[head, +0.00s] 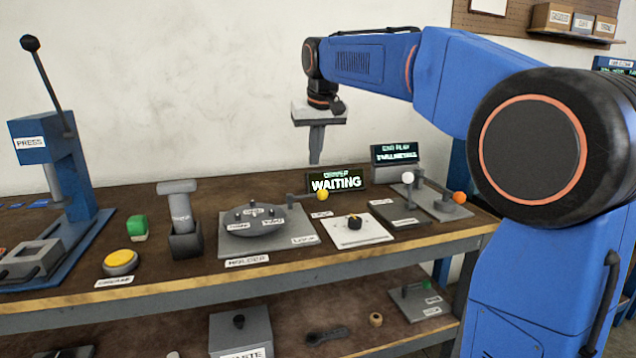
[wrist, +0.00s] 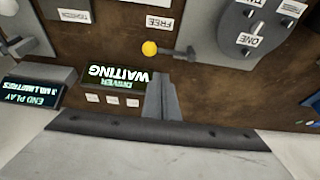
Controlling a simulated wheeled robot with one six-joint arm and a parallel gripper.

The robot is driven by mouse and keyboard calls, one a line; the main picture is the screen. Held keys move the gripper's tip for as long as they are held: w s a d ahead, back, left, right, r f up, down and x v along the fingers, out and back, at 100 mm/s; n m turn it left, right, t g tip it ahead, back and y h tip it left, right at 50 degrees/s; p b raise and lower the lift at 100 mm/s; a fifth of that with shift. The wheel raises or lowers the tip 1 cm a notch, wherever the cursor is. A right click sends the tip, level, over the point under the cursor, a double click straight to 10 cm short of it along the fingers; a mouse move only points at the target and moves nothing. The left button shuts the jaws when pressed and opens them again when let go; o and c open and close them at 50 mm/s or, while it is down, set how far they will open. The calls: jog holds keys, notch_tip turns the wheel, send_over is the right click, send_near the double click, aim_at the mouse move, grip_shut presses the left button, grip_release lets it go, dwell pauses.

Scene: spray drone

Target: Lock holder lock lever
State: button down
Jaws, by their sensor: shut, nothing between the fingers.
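The holder (head: 290,222) is a grey plate on the bench with a round disc (head: 255,228) bearing pegs and small labels. Its lock lever (head: 305,196) is a dark arm at the back right corner, ending in a yellow ball (head: 322,195). The lever points right, off the plate; a LOCK label (head: 304,240) is at the plate's front right. In the wrist view the yellow ball (wrist: 149,48) is beside a FREE label (wrist: 158,22). My gripper (head: 316,160) is shut and empty, pointing down above the back of the bench, apart from the lever; its fingers also show in the wrist view (wrist: 163,98).
The WAITING display (head: 337,180) stands close behind the lever, with another display (head: 396,153) to its right. A white plate (head: 372,233) and orange- and white-knobbed levers are to the right. A grey upright tool (head: 178,205) in a dark stand is left of the holder.

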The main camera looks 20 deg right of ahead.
aim_at(308, 196)
jog(key=w, duration=0.3)
jog(key=shift+w+d+r, duration=0.1)
jog(key=shift+r, duration=0.2)
jog(key=shift+f, duration=0.1)
jog(key=x, duration=1)
jog(key=shift+s, duration=1.15)
jog(key=shift+s+f, duration=0.35)
jog(key=shift+s, duration=0.45)
